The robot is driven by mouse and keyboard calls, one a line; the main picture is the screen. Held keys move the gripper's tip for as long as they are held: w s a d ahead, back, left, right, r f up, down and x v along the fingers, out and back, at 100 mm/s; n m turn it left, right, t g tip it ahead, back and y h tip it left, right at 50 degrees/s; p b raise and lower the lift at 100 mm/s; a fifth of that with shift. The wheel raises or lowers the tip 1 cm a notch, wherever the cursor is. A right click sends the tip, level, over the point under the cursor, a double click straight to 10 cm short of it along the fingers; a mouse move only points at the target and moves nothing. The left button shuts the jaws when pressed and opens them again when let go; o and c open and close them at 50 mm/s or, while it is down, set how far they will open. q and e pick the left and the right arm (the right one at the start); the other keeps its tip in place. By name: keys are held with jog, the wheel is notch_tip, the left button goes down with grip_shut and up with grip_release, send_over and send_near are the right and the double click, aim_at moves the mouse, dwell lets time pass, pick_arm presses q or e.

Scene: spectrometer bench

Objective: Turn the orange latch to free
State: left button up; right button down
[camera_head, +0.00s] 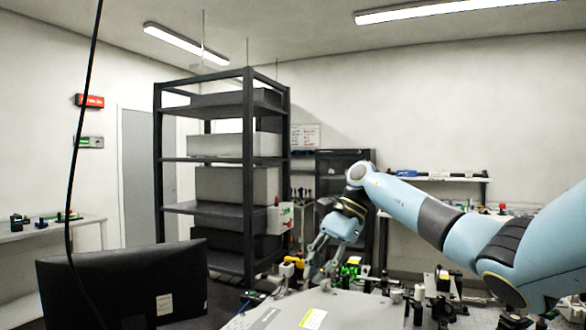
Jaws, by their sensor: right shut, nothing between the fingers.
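My right gripper (316,266) reaches in from the right and points down over the far edge of a pale grey housing (350,312). Its fingers are shut with nothing between them. A small yellow-orange part (291,262) shows just left of the fingers; I cannot tell whether it is the orange latch or how it is turned. The fingers look close to it, but I cannot tell whether they touch anything. My left gripper is out of view.
A black monitor (125,285) stands at front left. Black posts and optics (440,300) crowd the bench right of the housing. A tall dark shelf rack (248,175) stands behind. Side benches (45,230) carry small parts.

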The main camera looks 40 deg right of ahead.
jog(key=w+a+r+m+t+y+b, duration=0.2)
jog(key=w+a+r+m+t+y, duration=0.25)
jog(key=w+r+t, duration=0.4)
jog(key=w+d+r+m+t, duration=0.1)
jog(key=d+r+m+t, duration=0.2)
jog(key=r, duration=0.3)
jog(key=w+d+r+m+t+b, duration=0.1)
jog(key=d+r+m+t, duration=0.3)
jog(key=r+m, duration=0.2)
jog(key=shift+r+y, duration=0.35)
jog(key=shift+r, duration=0.45)
jog(key=shift+f, duration=0.1)
